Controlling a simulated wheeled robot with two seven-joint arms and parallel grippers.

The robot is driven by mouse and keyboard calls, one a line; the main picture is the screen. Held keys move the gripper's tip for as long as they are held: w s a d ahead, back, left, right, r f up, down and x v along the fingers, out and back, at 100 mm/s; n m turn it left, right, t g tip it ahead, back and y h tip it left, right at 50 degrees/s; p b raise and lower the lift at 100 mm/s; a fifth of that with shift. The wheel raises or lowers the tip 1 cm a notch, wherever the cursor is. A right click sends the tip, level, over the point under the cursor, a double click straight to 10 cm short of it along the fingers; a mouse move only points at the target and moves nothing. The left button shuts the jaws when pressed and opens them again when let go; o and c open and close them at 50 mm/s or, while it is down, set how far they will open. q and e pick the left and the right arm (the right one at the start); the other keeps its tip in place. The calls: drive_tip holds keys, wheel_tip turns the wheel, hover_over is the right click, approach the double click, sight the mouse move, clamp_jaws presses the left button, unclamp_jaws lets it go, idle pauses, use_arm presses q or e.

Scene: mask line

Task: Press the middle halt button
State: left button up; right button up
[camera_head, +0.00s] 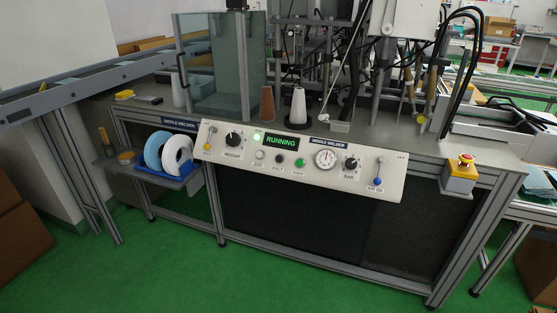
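The cream control panel (225,160) is fixed along the front of the middle welder bench. Its green display (281,142) reads RUNNING. Below the display are three small round buttons in a row: a pale one (260,155) at left, a black one (279,158) in the middle, and a green one (301,163) at right. The small label under the black button seems to read HALT. Nothing covers the buttons. Neither of my grippers is in view.
The panel also has knobs (233,139), a dial gauge (325,159) and two levers. A red emergency button on a yellow box (460,172) is at right. A shelf with blue and white rolls (178,155) juts out at left. The green floor in front is clear.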

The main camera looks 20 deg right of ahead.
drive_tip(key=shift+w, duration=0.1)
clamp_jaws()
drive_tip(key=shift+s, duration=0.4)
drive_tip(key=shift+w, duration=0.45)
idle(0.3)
